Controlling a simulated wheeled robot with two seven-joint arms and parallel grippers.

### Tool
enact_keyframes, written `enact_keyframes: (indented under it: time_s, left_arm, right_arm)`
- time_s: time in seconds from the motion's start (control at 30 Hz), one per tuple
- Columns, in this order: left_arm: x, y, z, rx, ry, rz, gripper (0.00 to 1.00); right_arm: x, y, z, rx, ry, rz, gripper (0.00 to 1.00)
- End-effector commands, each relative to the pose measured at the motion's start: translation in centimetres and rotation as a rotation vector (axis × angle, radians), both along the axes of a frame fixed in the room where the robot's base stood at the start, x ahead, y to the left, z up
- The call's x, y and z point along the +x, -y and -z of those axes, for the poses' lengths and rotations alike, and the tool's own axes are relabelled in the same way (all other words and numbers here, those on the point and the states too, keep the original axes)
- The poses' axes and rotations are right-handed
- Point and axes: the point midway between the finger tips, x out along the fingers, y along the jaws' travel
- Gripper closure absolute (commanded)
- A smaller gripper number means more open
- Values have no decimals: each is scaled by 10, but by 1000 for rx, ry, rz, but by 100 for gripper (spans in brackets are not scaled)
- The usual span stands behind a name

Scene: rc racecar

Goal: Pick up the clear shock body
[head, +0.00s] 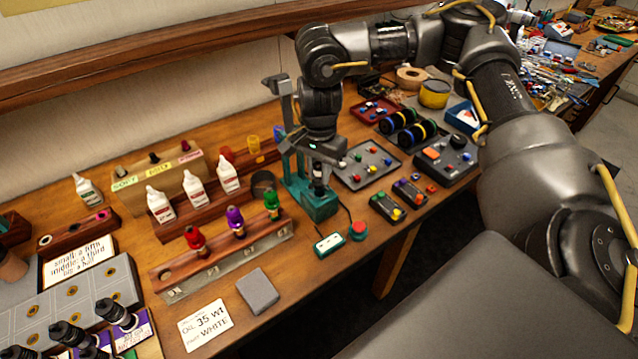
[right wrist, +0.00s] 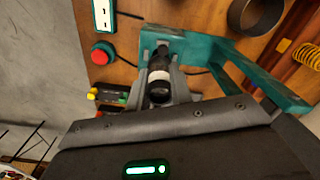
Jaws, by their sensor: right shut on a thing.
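My right gripper (head: 319,186) points down at the teal stand (head: 320,208) in the middle of the bench. In the right wrist view its fingers (right wrist: 158,88) are shut on the clear shock body (right wrist: 158,92), which shows as a small dark cylinder with a pale, whitish band. The shock body's far end is at the teal stand's base (right wrist: 150,38); I cannot tell whether it touches. In the head view the fingers and stand largely hide it. My left gripper is not in view.
A wooden rack with red (head: 195,238), purple (head: 236,219) and green (head: 271,201) shock bodies stands left of the stand. A red button (head: 357,230) and a small white-faced box (head: 328,244) lie in front. White bottles (head: 194,189) stand behind the rack. Trays (head: 366,166) lie right.

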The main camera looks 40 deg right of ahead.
Motion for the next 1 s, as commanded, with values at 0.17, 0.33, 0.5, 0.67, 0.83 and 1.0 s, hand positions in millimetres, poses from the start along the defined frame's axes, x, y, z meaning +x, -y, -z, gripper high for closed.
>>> enact_keyframes:
  time_s: [0.17, 0.33, 0.5, 0.67, 0.83, 1.0]
  left_arm:
    - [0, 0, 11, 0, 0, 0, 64]
    - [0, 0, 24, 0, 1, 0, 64]
    - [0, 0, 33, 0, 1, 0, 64]
    - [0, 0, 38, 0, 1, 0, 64]
    - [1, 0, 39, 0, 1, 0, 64]
    - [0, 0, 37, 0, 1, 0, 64]
  right_arm:
    - [-28, -18, -37, -3, 7, -11, 100]
    - [-62, -38, -62, -3, 2, -12, 100]
    - [-91, -57, -79, -1, 1, -9, 100]
    - [-108, -68, -89, 0, -1, -7, 100]
    - [-116, -73, -94, -1, -2, -4, 100]
    - [-117, -73, -97, -1, -3, -2, 100]
